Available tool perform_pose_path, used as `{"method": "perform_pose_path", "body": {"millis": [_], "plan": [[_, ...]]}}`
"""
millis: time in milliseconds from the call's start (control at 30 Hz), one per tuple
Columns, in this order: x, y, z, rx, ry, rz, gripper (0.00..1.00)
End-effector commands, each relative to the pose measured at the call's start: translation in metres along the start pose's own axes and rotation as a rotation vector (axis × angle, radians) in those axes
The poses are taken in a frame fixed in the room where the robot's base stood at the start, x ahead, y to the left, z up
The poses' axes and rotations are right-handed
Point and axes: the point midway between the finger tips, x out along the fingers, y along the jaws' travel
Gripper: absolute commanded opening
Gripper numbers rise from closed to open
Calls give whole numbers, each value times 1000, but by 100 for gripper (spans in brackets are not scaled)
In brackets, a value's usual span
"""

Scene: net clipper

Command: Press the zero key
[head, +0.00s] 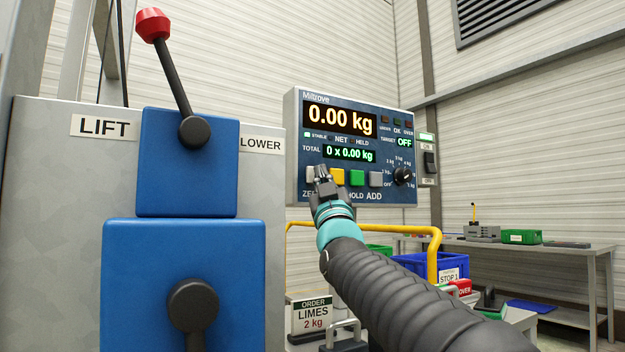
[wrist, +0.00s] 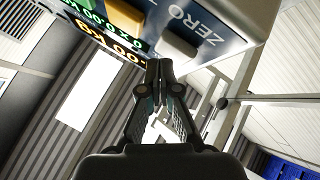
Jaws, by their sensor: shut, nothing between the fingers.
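The scale panel (head: 396,190) is a blue-faced box on the wall side. Its main display (head: 340,118) reads 0.00 kg and the total line reads 0 x 0.00 kg. The pale zero key (head: 310,174) is at the left end of the key row, partly behind my gripper (head: 322,172). In the wrist view the zero key (wrist: 170,38) sits beside the word ZERO. My gripper (wrist: 159,70) is shut and empty, its tips just short of that key in the picture. I cannot tell whether they touch it.
The yellow key (head: 337,177) is right beside my fingers, then the green key (head: 356,178) and grey add key (head: 376,179). A grey cabinet (head: 60,200) with a red-knobbed lever (head: 170,60) stands left. A yellow rail (head: 434,255) runs below the panel.

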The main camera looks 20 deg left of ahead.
Motion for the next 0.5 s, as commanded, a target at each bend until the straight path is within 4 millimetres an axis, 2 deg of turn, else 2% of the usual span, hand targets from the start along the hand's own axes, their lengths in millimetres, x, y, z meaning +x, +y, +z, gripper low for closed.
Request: {"method": "perform_pose_path", "body": {"millis": [100,500], "plan": [[-6,3,-1,0,1,1,0],[-6,4,-4,0,1,1,0]]}}
